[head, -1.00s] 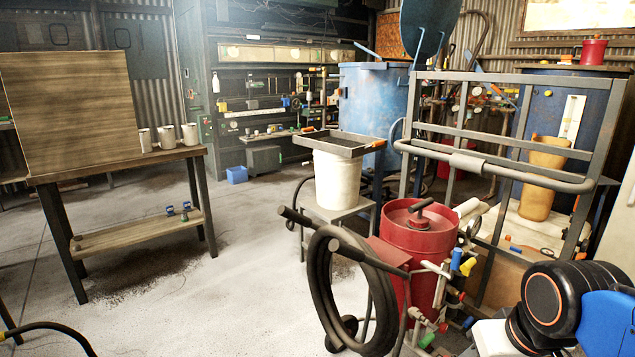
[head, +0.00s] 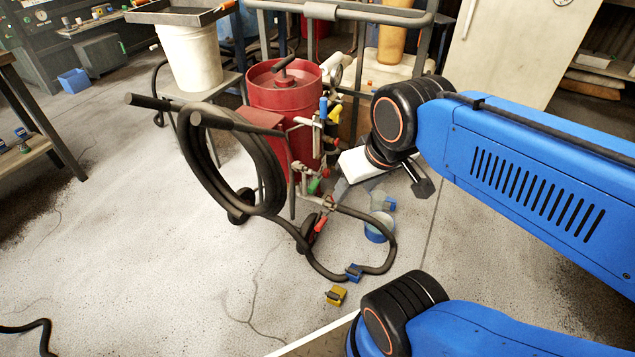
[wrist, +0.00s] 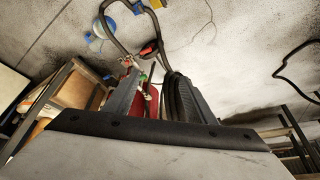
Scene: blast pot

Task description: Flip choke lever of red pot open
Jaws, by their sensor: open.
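The red pot (head: 262,95) stands upright on a wheeled frame, with a T-handle on its lid. Its right side carries pipework with a blue handle (head: 323,108), a yellow handle (head: 334,115), a green part (head: 313,186) and a red handle (head: 321,222) low down. I cannot tell for sure which one is the choke lever. My gripper (head: 384,188) is open and empty, to the right of the pipework and apart from it. In the wrist view, the red pot (wrist: 152,103) shows partly between my fingers, and the red handle (wrist: 147,49) shows beyond them.
A white bucket (head: 192,55) stands behind left. The front left floor is mostly clear.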

